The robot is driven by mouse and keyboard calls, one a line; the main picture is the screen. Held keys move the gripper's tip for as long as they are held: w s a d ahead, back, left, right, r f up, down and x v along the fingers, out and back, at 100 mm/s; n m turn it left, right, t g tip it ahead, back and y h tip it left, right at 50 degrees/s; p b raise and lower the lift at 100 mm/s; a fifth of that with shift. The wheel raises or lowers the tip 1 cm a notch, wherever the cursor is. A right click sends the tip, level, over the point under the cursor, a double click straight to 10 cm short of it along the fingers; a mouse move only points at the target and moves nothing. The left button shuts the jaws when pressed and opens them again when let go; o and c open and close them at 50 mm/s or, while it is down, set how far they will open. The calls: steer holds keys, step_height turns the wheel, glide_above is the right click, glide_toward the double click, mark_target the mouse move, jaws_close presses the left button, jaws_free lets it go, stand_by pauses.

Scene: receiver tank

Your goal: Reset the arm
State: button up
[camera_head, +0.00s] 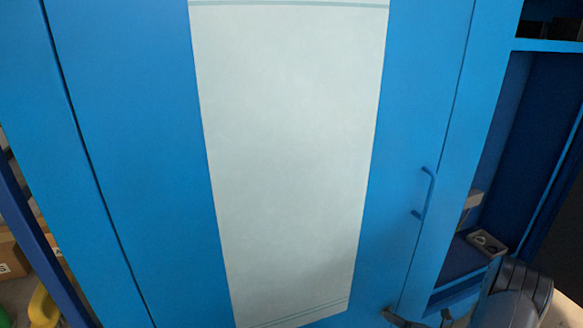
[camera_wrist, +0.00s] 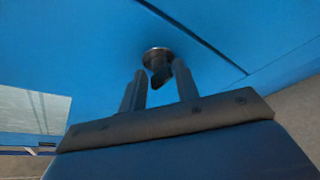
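My gripper (camera_wrist: 159,72) shows in the wrist view with its two dark fingers apart. A round metal knob with a dark turning piece (camera_wrist: 156,59) sits on the blue surface just ahead of and between the fingertips. Gaps show on both sides of the dark piece, so the fingers do not look closed on it. In the head view, my arm is at the bottom right, and the gripper end (camera_head: 416,319) is partly cut off by the bottom edge, close to the blue front.
A large blue cabinet front (camera_head: 130,120) with a pale panel (camera_head: 290,150) fills the head view. A blue bar handle (camera_head: 429,194) stands out above my gripper. An open shelf bay at right holds a small grey box (camera_head: 487,242). Cardboard boxes (camera_head: 12,257) lie at the far left.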

steer(key=shift+s+d+r+n+t+h+p, duration=0.1)
steer(key=shift+s+d+r+n+h+p, duration=0.2)
steer(key=shift+s+n+h, duration=0.4)
steer(key=shift+s+d+r+n+t+h+p, duration=0.1)
steer(key=shift+s+r+n+h, duration=0.35)
steer(key=shift+s+n, duration=0.4)
steer(key=shift+s+d+r+n+t+h+p, duration=0.1)
steer(key=shift+s+d+r+n+h+p, duration=0.15)
steer(key=shift+s+n+h, duration=0.55)
steer(key=shift+w+a, duration=0.15)
